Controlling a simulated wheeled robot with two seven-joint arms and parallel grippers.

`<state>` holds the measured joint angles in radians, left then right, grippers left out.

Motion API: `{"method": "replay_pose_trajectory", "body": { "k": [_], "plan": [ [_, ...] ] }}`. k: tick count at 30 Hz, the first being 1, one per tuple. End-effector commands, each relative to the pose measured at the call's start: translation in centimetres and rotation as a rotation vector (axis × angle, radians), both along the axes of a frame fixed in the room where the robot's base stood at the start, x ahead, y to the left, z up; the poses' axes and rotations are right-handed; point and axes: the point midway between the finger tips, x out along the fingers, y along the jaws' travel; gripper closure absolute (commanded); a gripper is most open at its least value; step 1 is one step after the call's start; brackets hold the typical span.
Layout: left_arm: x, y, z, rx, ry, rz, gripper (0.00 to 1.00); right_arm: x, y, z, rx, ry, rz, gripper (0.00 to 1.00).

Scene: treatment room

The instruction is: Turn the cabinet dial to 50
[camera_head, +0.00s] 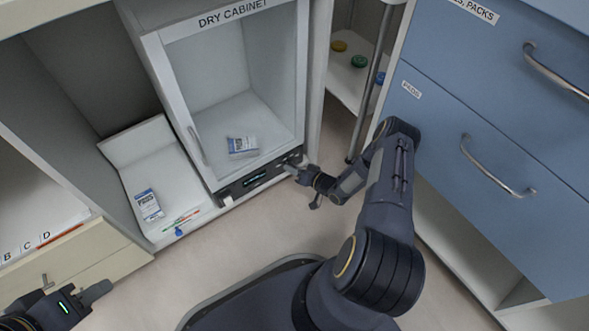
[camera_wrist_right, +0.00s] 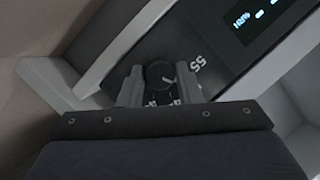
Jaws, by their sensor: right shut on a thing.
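The dry cabinet (camera_head: 222,109) stands in the middle of the head view, with a dark control strip (camera_head: 250,183) along its lower front. The dial (camera_wrist_right: 160,73) is a black round knob on this strip, with a light pointer mark; the wrist view shows "55" printed beside it. My right gripper (camera_wrist_right: 160,88) is shut on the dial, one finger on each side. In the head view my right gripper (camera_head: 295,169) reaches the strip's right end and hides the dial. The other scale marks are partly covered. My left gripper (camera_head: 80,297) is at the lower left, away from the cabinet.
A lit display (camera_wrist_right: 257,22) sits beside the dial. A pads box (camera_head: 242,146) stands inside the cabinet; another (camera_head: 148,205) lies on a white tray (camera_head: 135,141) to its left. Blue drawers (camera_head: 455,110) with metal handles flank my right arm. The floor in front is clear.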

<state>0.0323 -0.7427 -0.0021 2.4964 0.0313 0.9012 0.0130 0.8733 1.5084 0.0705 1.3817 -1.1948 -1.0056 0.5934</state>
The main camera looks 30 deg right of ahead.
Motion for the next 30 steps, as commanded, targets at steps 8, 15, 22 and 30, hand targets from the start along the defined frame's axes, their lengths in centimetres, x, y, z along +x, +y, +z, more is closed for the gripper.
{"method": "replay_pose_trajectory", "body": {
  "k": [8,15,22,30],
  "plan": [
    [0.0,0.0,0.0,0.0,0.0,0.0,0.64,-0.1,0.0,-0.1,0.012,0.004,0.0,0.92],
    [0.0,0.0,0.0,0.0,0.0,0.0,0.64,-0.1,0.0,-0.1,0.011,0.004,-0.001,0.6],
    [0.0,0.0,0.0,0.0,0.0,0.0,0.64,-0.1,0.0,-0.1,0.01,0.002,0.0,0.47],
    [0.0,0.0,0.6,0.0,0.0,0.0,0.64,0.5,0.3,1.1,0.009,0.001,0.002,0.47]
  ]
}}
